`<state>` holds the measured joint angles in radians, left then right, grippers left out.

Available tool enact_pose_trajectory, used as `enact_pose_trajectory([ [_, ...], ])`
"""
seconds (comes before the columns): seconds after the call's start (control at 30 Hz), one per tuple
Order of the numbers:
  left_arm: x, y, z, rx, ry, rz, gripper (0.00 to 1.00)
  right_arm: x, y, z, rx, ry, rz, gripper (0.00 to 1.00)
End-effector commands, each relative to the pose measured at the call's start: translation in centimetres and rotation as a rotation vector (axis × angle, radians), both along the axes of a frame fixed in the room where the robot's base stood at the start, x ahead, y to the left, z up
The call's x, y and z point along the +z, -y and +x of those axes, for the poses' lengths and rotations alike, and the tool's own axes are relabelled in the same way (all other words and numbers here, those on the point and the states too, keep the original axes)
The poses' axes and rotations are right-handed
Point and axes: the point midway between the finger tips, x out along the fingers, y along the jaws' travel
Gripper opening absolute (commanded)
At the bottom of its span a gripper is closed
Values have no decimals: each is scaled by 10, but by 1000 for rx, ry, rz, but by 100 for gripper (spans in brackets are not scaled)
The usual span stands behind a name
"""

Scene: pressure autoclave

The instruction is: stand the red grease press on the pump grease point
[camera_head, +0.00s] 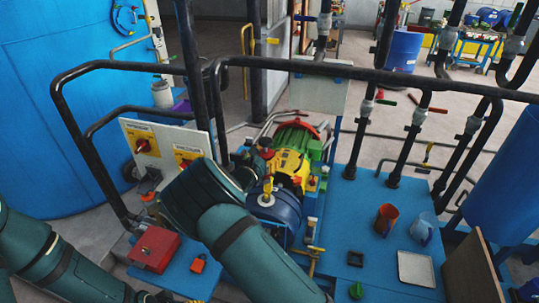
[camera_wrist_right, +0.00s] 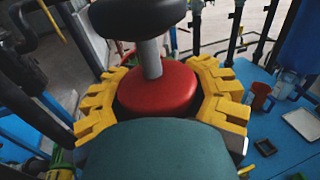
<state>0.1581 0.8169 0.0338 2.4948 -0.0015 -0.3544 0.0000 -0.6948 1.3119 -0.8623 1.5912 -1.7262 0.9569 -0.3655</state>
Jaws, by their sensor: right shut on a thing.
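My right gripper (camera_wrist_right: 158,85) is shut on the red grease press (camera_wrist_right: 160,88). In the right wrist view its red round body sits between the yellow fingers, with a grey stem and dark knob above. In the head view the press (camera_head: 266,153) is small and partly hidden, held beside the pump's upper side. The pump has a blue body (camera_head: 284,211) and a yellow section (camera_head: 292,164). A yellow fitting stands on the blue body; I cannot tell if it is the grease point. The press looks apart from it. My left gripper is not visible; only its arm shows at lower left.
A red box (camera_head: 154,249) lies left of my right arm. Black rails (camera_head: 350,72) and pipes surround the pump.

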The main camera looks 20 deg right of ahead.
Motion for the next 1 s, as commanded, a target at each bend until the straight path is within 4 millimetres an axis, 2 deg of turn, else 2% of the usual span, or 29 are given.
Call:
enact_pose_trajectory([
  [0.27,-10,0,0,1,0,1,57,-14,0,0,0,1,-2,1],
  [0.7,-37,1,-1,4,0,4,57,-50,0,0,0,2,-1,1],
  [1.0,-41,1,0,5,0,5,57,-57,0,0,0,2,-1,1],
])
